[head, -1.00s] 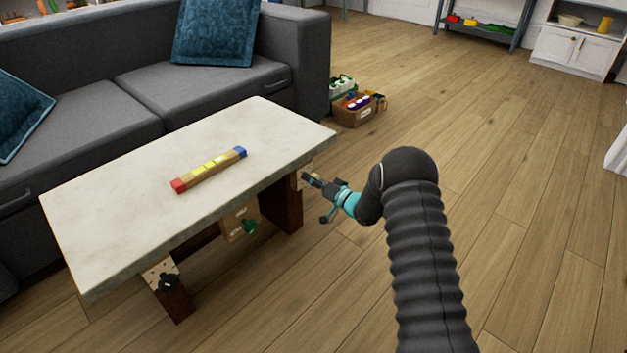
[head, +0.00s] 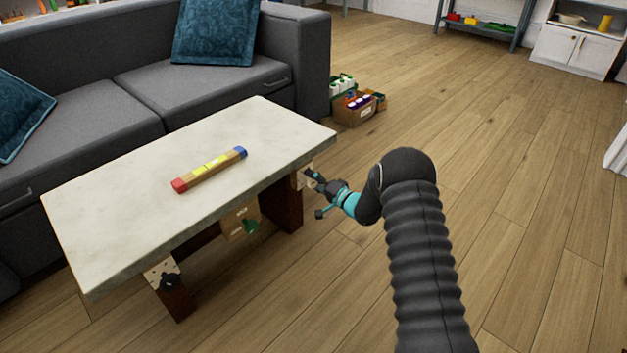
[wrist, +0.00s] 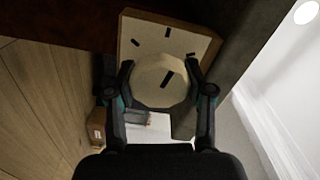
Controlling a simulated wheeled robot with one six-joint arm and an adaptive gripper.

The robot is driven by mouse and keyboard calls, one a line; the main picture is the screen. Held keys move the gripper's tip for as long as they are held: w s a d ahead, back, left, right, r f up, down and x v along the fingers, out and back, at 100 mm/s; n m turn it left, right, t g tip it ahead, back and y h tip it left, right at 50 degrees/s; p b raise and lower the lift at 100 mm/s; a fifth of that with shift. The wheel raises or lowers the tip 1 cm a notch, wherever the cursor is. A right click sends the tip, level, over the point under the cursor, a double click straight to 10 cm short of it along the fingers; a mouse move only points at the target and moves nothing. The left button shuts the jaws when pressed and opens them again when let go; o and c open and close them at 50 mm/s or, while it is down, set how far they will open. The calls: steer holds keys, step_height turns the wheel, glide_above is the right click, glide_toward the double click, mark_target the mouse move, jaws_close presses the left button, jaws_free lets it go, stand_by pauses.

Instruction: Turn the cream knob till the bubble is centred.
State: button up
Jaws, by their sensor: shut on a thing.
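The cream knob (wrist: 155,82) is round with a dark pointer mark, in front of a pale dial plate (wrist: 185,33) with dark ticks. My gripper (wrist: 161,70) is shut on the knob, one finger on each side. In the head view my gripper (head: 314,177) is at the table's right-hand leg, and the knob is hard to make out. The spirit level (head: 209,170) lies on the pale tabletop (head: 120,200), with a red end at left, a blue end at right and yellow vials. The bubble is too small to place.
A black knob (head: 169,281) sits on the near left table leg, and a green knob (head: 250,227) below the tabletop's front edge. A grey sofa (head: 200,90) stands behind. A box of bottles (head: 355,110) is on the floor. Floor to the right is clear.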

steer(key=shift+a+r, duration=0.2)
steer(key=shift+r, duration=0.05)
steer(key=o, duration=1.2)
steer(key=shift+a, duration=0.1)
steer(key=shift+d+f, duration=0.1)
steer(key=shift+d, duration=0.2)
steer(key=v, duration=1.2)
